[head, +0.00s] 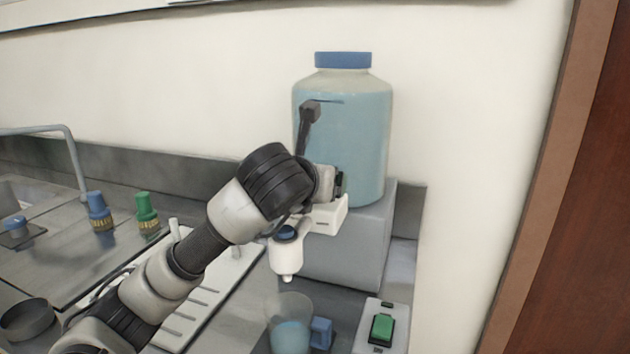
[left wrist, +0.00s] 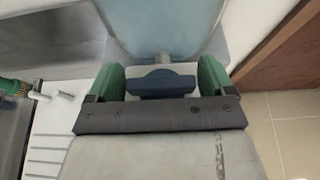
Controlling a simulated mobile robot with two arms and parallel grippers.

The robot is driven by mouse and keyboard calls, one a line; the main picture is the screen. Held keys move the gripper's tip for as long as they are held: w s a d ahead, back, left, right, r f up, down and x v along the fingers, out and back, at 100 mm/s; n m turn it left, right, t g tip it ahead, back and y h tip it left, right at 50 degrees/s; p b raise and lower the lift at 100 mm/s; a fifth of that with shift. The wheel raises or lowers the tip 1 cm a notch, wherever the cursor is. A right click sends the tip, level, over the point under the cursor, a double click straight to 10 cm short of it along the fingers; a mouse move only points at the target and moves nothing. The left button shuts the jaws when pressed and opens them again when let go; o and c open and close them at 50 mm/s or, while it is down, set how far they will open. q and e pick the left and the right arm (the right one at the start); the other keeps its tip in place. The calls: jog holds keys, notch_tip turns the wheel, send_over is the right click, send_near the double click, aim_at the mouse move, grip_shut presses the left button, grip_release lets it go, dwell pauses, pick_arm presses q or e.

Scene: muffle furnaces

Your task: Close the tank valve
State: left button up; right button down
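The tank (head: 345,140) is a clear jar with a blue lid and pale blue liquid, standing on a grey block. Its white spout hangs at the front, and the valve's blue knob (head: 286,234) shows on top of it. My left arm reaches in front of the tank, and its fingers are not clearly seen in the head view. In the left wrist view my left gripper (left wrist: 161,80) has its green fingers wide apart, one on each side of the dark blue valve handle (left wrist: 162,85). I cannot tell whether they touch it. My right gripper is not in view.
A beaker (head: 290,335) with blue liquid stands below the spout. A white box with a green switch (head: 382,328) is to its right. A white rack (head: 215,300) lies left, partly behind my arm.

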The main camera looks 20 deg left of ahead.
pick_arm(q)
jog(key=b+v, duration=0.1)
jog(key=v, duration=0.9)
jog(key=shift+s+r, duration=0.2)
jog(key=shift+s, duration=0.15)
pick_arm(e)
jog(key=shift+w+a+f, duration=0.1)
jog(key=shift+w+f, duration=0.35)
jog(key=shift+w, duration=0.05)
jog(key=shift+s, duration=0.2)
